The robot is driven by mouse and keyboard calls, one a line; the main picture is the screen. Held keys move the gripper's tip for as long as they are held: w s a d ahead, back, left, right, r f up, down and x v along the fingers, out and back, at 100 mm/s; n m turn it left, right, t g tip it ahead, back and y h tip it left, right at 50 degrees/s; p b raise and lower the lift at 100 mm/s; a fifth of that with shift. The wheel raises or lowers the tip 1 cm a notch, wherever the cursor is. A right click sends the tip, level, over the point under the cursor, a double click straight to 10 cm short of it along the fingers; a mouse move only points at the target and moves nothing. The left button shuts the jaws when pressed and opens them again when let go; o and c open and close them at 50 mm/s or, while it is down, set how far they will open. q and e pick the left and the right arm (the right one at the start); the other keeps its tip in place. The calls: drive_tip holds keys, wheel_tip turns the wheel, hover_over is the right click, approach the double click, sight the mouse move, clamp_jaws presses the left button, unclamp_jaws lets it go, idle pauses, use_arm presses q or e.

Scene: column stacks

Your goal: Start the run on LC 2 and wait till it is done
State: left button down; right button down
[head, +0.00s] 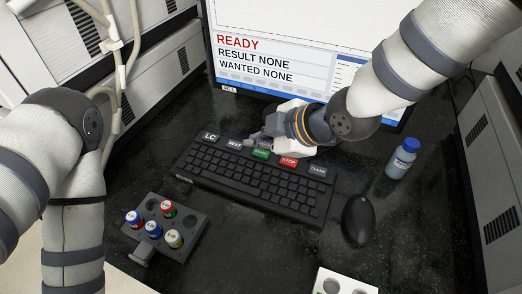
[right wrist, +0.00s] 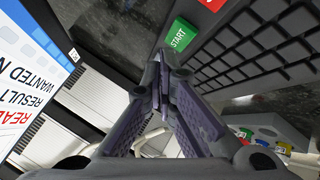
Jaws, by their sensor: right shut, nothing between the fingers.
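The monitor (head: 290,62) reads READY, RESULT NONE and WANTED NONE. The black keyboard (head: 250,185) in front of it has large keys along its back edge: LC (head: 210,137), NEXT (head: 234,144), green START (head: 261,154), red STOP (head: 289,161) and CLEAR (head: 317,171). My right gripper (head: 252,142) is shut and empty, just behind the START key. In the right wrist view its closed fingertips (right wrist: 160,62) are beside the green START key (right wrist: 179,38); I cannot tell whether they touch it. My left arm is at the left, its gripper out of view.
A grey rack (head: 185,240) with several capped vials sits front left. A black mouse (head: 357,219) and a blue-capped bottle (head: 402,158) are on the right. A white holder (head: 343,282) is at the front edge. Instrument stacks flank the dark bench.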

sight(259, 155)
idle(0.5)
drive_tip(key=shift+f, duration=0.4)
drive_tip(key=shift+f, duration=0.45)
idle(0.4)
drive_tip(key=shift+r, duration=0.1)
use_arm(q)
drive_tip(key=shift+w+r+p, duration=0.35)
drive_tip(key=shift+w+r, duration=0.1)
use_arm(e)
drive_tip(key=shift+r, duration=0.8)
